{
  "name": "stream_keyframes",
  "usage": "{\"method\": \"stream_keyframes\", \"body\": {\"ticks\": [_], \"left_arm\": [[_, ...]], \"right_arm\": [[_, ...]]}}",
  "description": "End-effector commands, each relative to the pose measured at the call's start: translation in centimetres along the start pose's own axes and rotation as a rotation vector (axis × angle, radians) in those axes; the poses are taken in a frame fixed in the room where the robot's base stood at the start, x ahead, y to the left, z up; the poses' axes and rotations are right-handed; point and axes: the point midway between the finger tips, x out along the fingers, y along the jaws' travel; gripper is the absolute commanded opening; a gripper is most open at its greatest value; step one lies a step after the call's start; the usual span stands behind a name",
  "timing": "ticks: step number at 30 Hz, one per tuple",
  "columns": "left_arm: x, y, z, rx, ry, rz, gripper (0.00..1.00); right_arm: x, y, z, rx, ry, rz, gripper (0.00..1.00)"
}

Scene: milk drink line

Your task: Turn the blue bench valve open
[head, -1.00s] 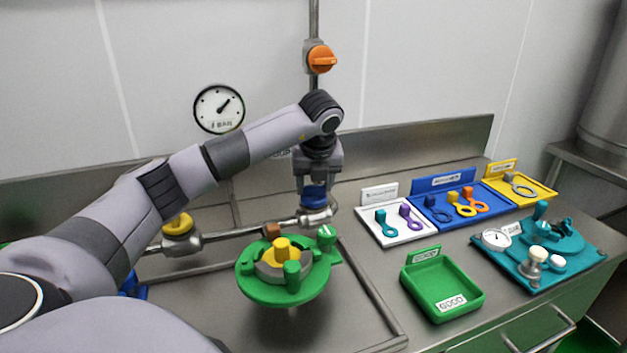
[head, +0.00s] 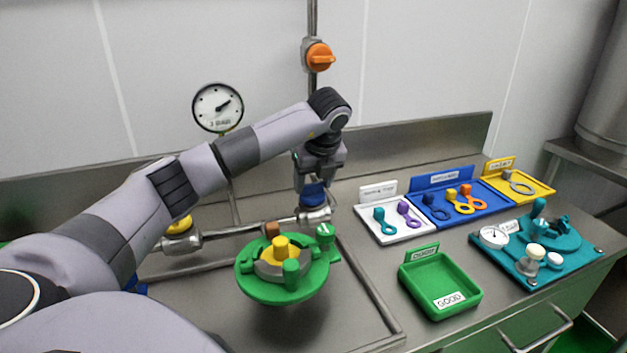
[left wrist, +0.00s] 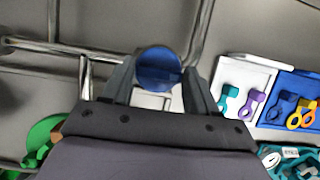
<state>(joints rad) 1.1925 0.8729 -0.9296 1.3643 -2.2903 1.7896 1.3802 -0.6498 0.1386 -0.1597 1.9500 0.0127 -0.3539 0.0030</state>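The blue bench valve (head: 313,194) sits on the metal pipe at the back of the bench, under my left gripper (head: 314,187). In the left wrist view its round blue knob (left wrist: 158,66) lies between the two fingers of my left gripper (left wrist: 160,82). The fingers stand close against both sides of the knob, shut on it. The gripper points down at the valve. The lower part of the knob is partly hidden in the head view. My right gripper is in no view.
A pressure gauge (head: 218,107) is on the wall, an orange valve (head: 319,57) on the upright pipe, a yellow valve (head: 180,224) to the left. A green round fixture (head: 270,291) stands in front. Trays, including a green one (head: 465,274), lie to the right.

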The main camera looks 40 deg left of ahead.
Motion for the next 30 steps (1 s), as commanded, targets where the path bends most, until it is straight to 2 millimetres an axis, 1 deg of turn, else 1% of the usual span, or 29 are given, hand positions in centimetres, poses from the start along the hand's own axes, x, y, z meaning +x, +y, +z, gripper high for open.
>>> {"method": "stream_keyframes", "body": {"ticks": [1, 2, 11, 14, 21, 24, 27, 30], "left_arm": [[-0.1, 0.0, 0.1, -0.002, -0.001, -0.001, 0.77], [-0.1, 0.0, 0.1, -0.001, -0.001, -0.001, 0.8], [-0.2, 0.0, 0.0, 0.002, 0.001, -0.001, 0.8], [-1.1, -0.1, 0.0, 0.002, 0.0, -0.003, 0.8], [-5.0, -0.1, 0.0, 0.001, -0.001, -0.005, 0.8], [-6.3, -0.1, 0.1, 0.0, 0.0, -0.004, 0.8], [-7.0, 0.0, 0.0, 0.001, 0.0, -0.002, 0.8], [-7.2, 0.0, 0.0, 0.001, 0.0, -0.002, 0.8]], "right_arm": [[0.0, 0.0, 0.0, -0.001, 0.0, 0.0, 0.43], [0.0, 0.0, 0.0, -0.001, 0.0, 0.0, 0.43], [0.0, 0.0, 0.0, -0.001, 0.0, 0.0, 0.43], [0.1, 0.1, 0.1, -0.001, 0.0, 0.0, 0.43], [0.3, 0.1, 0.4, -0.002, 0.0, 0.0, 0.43], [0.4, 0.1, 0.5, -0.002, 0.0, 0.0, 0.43], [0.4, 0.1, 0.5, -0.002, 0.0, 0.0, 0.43], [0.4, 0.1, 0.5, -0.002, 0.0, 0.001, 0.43]]}}
